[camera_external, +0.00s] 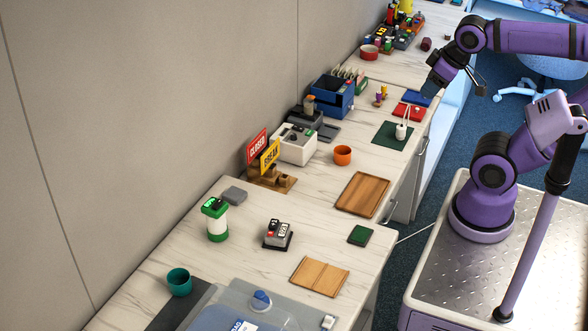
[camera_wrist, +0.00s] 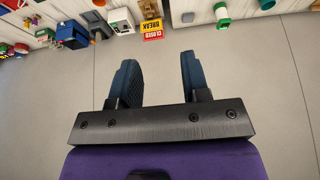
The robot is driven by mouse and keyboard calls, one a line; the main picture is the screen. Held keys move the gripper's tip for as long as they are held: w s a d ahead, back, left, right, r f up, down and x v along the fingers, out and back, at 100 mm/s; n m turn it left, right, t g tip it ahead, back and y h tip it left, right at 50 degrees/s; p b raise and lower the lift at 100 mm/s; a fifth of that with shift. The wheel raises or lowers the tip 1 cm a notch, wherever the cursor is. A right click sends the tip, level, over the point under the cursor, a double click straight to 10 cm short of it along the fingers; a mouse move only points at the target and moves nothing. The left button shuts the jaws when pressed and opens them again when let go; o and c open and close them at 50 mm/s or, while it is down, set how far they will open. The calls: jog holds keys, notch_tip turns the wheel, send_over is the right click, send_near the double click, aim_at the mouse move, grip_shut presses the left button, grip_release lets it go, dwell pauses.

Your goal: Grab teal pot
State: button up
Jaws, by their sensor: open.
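The teal pot (camera_external: 179,282) is a small round open-topped cup standing upright on the near left of the counter, in the external view. In the wrist view it shows at the top right edge (camera_wrist: 267,4), partly cut off. My gripper (camera_external: 456,86) is far away, up at the far right over the counter's front edge. In the wrist view the two dark blue fingers of my gripper (camera_wrist: 157,62) are spread apart with nothing between them.
A green-and-white lantern-like cylinder (camera_external: 216,222) stands behind the pot. A dark mat (camera_external: 178,311) and a clear-lidded blue box (camera_external: 240,310) lie near it. The wall (camera_external: 110,130) runs along the counter's left. Signs (camera_external: 269,155), a white box (camera_external: 296,146) and an orange cup (camera_external: 342,155) stand farther back.

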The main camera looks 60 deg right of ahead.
jog(key=o, duration=1)
